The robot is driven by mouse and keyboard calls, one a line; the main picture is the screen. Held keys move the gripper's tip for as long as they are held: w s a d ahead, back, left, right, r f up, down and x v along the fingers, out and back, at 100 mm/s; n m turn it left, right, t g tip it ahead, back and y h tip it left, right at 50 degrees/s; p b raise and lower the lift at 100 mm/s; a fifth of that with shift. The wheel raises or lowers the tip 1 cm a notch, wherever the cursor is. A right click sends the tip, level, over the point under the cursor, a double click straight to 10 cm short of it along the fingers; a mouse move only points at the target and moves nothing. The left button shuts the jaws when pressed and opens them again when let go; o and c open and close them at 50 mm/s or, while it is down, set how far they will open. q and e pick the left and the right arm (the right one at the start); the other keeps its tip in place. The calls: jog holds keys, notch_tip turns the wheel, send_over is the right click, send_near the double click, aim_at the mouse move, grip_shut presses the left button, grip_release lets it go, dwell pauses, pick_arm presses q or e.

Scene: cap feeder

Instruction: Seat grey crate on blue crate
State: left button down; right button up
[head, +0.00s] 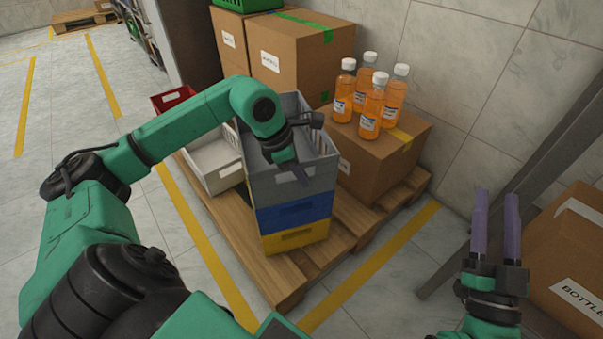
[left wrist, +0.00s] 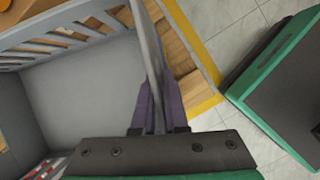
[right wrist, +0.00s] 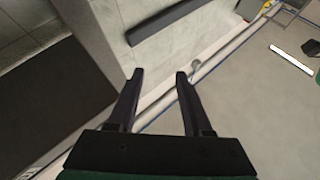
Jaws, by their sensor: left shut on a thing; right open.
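The grey crate (head: 262,188) is at the top of a stack, directly above the blue crate (head: 293,213), which sits on a yellow crate (head: 296,237). Its edges look roughly in line with the blue crate; I cannot tell whether it is fully seated. My left gripper (head: 300,172) is shut on the near wall of the grey crate. In the left wrist view the fingers (left wrist: 155,108) pinch that wall, and the grey crate's floor (left wrist: 85,95) shows beside them. My right gripper (head: 496,225) is open and empty, away at the right; its fingers also show apart in the right wrist view (right wrist: 158,85).
The stack stands on a wooden pallet (head: 203,215). A white crate (head: 222,180) and a red crate (head: 158,104) are left of it. A cardboard box (head: 400,160) with several orange bottles (head: 372,105) is right. Taller boxes (head: 295,62) stand behind. Another box (head: 570,265) is far right.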

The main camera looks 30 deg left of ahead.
pick_arm(q)
jog(key=shift+r, duration=0.15)
jog(key=c, duration=0.9)
grip_release()
jog(key=shift+o, duration=0.2)
